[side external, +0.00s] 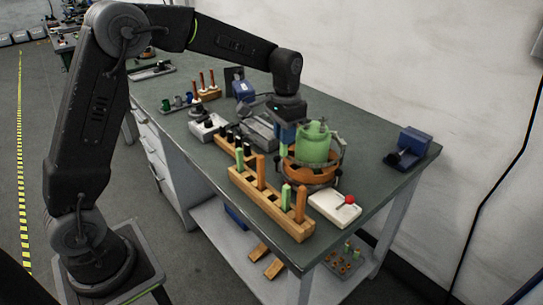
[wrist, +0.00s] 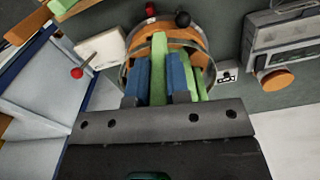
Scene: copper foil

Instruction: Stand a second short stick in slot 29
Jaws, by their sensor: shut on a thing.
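My gripper (side external: 288,138) is over the round copper-coloured stand (side external: 310,172), at the left side of a green vessel (side external: 315,146). In the wrist view its blue fingers (wrist: 159,75) are shut on a green stick (wrist: 158,48), with more green strips just to the right. The stick's lower end is hard to make out. The front wooden slotted block (side external: 272,206) holds green sticks (side external: 286,195) and taller orange sticks (side external: 261,172), all upright. I cannot read any slot numbers.
A white box with a red knob (side external: 348,200) stands right of the block. A second block with dark pieces (side external: 222,147) and grey devices (side external: 262,131) crowd the left. A blue device (side external: 408,147) sits at the right corner.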

